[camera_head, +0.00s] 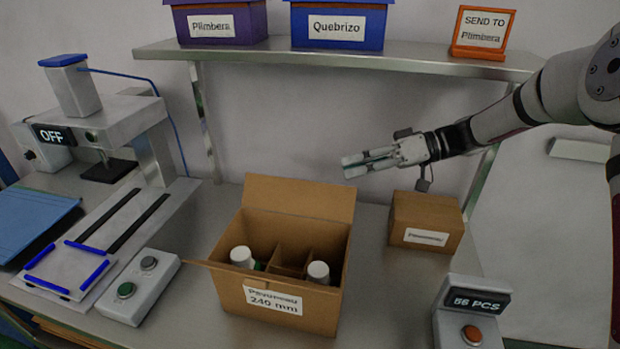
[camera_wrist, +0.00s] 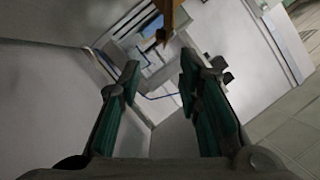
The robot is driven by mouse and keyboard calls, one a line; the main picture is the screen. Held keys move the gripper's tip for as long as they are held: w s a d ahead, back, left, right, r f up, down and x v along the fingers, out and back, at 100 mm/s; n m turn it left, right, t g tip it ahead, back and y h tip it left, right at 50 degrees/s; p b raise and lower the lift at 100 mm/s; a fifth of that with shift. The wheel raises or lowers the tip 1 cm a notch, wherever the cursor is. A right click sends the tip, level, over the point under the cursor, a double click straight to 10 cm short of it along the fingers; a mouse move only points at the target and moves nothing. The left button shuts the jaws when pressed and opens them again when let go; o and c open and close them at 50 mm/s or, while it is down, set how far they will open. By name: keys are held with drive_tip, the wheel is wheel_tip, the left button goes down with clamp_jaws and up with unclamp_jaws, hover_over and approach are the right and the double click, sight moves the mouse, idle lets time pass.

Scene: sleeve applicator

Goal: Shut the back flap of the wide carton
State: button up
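The wide carton (camera_head: 315,310) stands on the table in the head view, open at the top, with a label reading "240 mm". Its back flap (camera_head: 300,194) stands up, leaning slightly back. A narrow flap sticks out at the left side. Inside are dividers (camera_head: 292,257) and two white-capped bottles (camera_head: 242,256) (camera_head: 318,271). My gripper (camera_head: 346,166) is in the air at the right of the back flap's top edge, pointing left and apart from it. In the wrist view my gripper's fingers (camera_wrist: 158,72) are apart with nothing between them. An orange-brown piece (camera_wrist: 176,18) shows beyond them; I cannot tell what it is.
A smaller closed box (camera_head: 426,222) stands behind right, below my gripper. A shelf (camera_head: 330,57) with two bins and a sign (camera_head: 483,32) is above. A sleeve applicator marked OFF (camera_head: 90,130) and a button box (camera_head: 140,287) are left. A counter (camera_head: 470,310) stands front right.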

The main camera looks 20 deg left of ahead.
sight(301, 182)
drive_tip(key=p+x, duration=0.1)
drive_tip(key=x, duration=0.9)
drive_tip(key=shift+s+a+f, duration=0.1)
drive_tip(key=shift+a, duration=0.2)
drive_tip(key=shift+c, duration=0.3)
clamp_jaws()
